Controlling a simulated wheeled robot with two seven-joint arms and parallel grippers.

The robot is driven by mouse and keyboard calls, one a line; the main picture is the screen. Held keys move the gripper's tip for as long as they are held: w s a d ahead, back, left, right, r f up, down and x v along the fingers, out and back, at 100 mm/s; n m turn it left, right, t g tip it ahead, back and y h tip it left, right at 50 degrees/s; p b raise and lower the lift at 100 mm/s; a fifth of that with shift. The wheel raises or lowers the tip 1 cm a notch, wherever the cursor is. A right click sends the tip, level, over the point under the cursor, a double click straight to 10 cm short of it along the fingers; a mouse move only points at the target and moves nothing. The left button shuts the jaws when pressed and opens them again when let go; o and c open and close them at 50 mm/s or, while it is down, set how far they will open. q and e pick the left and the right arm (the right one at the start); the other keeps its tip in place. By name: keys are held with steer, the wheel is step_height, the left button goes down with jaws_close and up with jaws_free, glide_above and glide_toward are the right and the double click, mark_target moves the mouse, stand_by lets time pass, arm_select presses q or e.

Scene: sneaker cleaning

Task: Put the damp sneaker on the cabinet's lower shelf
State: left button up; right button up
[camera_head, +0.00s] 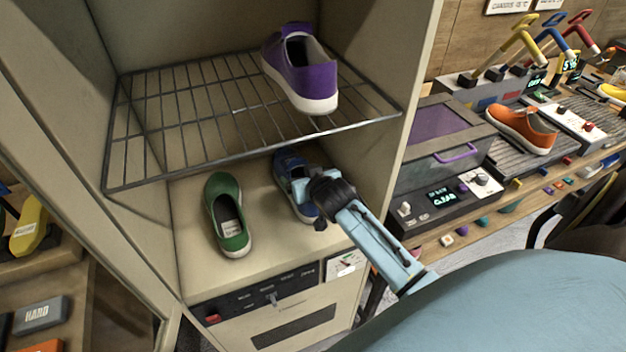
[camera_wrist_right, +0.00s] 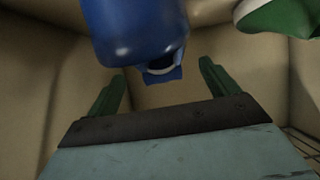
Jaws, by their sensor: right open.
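The cabinet (camera_head: 345,60) stands open, with a wire rack above and a solid lower shelf (camera_head: 190,235). A blue sneaker (camera_head: 288,172) sits on the lower shelf at the right, partly hidden by my right gripper (camera_head: 310,203). In the right wrist view, the blue sneaker (camera_wrist_right: 135,28) lies just ahead of the open green fingers (camera_wrist_right: 160,85), which are not closed on it. A green sneaker (camera_head: 226,210) sits on the lower shelf to the left. A purple sneaker (camera_head: 300,75) stands on the wire rack (camera_head: 185,115). I cannot tell which sneaker is damp. My left gripper is out of view.
The rack's front bar (camera_head: 260,152) runs above my right gripper, and the cabinet's right wall is close beside it. A control panel (camera_head: 265,298) is below the shelf. To the right, a bench holds a grey box (camera_head: 430,145) and an orange sneaker (camera_head: 522,128).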

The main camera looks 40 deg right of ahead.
steer(key=v, duration=0.6)
steer(key=shift+s+r, duration=0.15)
steer(key=shift+s, duration=0.15)
